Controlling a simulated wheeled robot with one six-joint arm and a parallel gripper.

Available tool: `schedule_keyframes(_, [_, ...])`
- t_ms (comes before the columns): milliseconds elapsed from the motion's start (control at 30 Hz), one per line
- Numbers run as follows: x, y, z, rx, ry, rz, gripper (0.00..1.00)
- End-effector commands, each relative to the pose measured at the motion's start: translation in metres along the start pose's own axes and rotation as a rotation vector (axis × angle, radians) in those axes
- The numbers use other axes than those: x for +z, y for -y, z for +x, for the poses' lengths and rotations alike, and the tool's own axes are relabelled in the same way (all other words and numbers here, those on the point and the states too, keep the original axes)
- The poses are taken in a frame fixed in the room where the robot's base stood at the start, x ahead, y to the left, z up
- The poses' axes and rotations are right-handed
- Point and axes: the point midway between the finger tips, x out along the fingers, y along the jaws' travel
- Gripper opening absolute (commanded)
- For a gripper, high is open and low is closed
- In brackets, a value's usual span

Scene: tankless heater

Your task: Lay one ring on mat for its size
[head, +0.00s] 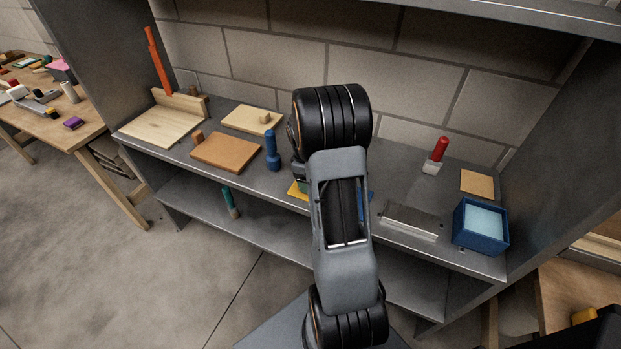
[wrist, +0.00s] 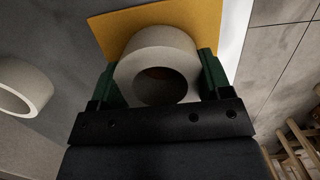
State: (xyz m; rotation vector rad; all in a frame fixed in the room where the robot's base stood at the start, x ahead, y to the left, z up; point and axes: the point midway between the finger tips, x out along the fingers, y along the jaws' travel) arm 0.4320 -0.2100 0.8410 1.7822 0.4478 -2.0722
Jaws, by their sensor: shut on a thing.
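My gripper (wrist: 159,82) is shut on a pale grey-white ring (wrist: 158,43), with a dark green finger on each side of it. The ring's hole faces the wrist camera. A yellow mat (wrist: 112,30) lies beyond the held ring; I cannot tell whether the ring touches it. A second pale ring (wrist: 38,85) lies at the left of the wrist view, apart from my gripper. In the head view my arm hides the held ring and most of the yellow mat (head: 296,190). A strip of a blue mat (head: 370,197) shows just right of my arm.
On the grey shelf (head: 258,183), a blue upright tool (head: 271,150) and an orange-brown board (head: 226,152) stand left of my arm. A metal plate (head: 411,221), a blue box (head: 481,226) and a red-handled tool (head: 436,155) are to the right. A wall closes the back.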

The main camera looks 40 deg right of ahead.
Motion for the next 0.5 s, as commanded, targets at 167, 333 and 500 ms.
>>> schedule_keyframes(167, [-0.0005,0.0000,0.0033,0.000,0.000,0.000,0.48])
schedule_keyframes(333, [-0.0008,0.0000,0.0053,0.000,0.000,0.000,0.72])
schedule_keyframes(500, [-0.0007,0.0000,0.0049,0.000,0.000,0.000,0.89])
